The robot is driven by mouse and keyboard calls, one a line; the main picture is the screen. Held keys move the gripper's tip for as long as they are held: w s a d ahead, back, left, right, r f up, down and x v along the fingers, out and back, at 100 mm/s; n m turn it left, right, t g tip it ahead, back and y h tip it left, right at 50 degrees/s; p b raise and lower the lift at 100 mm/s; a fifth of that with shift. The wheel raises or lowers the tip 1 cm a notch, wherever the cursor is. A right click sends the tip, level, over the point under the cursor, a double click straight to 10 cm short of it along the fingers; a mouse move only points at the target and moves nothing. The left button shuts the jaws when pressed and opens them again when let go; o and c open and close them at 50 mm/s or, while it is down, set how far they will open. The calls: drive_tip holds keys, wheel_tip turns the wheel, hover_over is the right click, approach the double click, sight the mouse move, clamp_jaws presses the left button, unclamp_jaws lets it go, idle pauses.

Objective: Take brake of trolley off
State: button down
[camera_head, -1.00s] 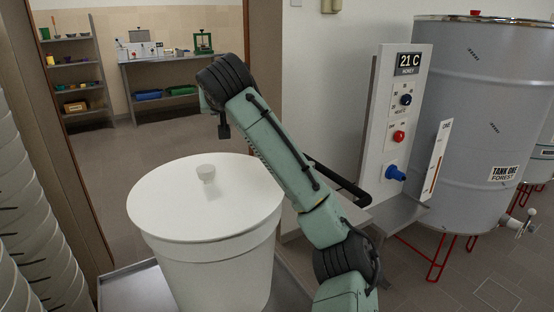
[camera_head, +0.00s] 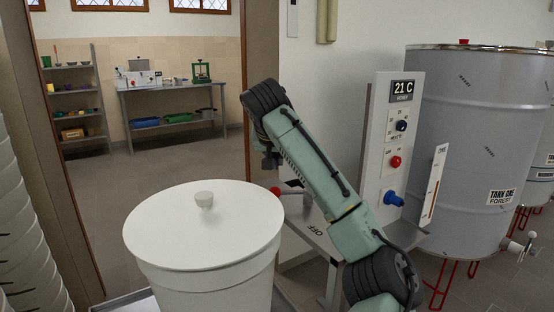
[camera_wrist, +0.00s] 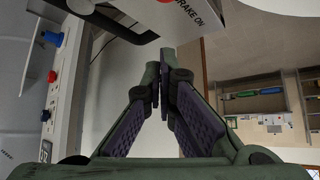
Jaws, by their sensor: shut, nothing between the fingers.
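The trolley's grey tray (camera_head: 125,301) shows beneath a large white lidded tub (camera_head: 205,265). A light plate marked OFF (camera_head: 318,236) lies right of the tub, partly behind my arm. A lever with a red knob (camera_head: 275,191) shows just right of the tub lid. In the wrist view, a light plate (camera_wrist: 205,25) reads "BRAKE ON" beside a red part (camera_wrist: 166,1) cut by the top edge. My gripper (camera_wrist: 164,68) is shut and empty, its tips just below that plate in the picture. In the head view, my gripper (camera_head: 270,160) appears above the red knob; contact cannot be told.
A wall panel (camera_head: 378,130) with knobs and a blue handle stands right of my arm, before a grey tank (camera_head: 465,150). White stacked containers (camera_head: 25,230) edge the left. A doorway opens onto clear floor (camera_head: 180,165), shelves (camera_head: 75,95) and a workbench (camera_head: 170,88).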

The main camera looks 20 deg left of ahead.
drive_tip(key=p+x, duration=0.2)
drive_tip(key=x, duration=0.5)
drive_tip(key=shift+w, duration=0.1)
drive_tip(key=shift+s+d+f, duration=0.1)
drive_tip(key=shift+s+d, duration=0.05)
drive_tip(key=shift+s, duration=0.45)
drive_tip(key=shift+s+d+f, duration=0.1)
drive_tip(key=shift+s+d, duration=0.05)
drive_tip(key=shift+s, duration=0.45)
drive_tip(key=shift+s+d+f, duration=0.1)
drive_tip(key=shift+s+f, duration=0.1)
drive_tip(key=shift+s, duration=0.6)
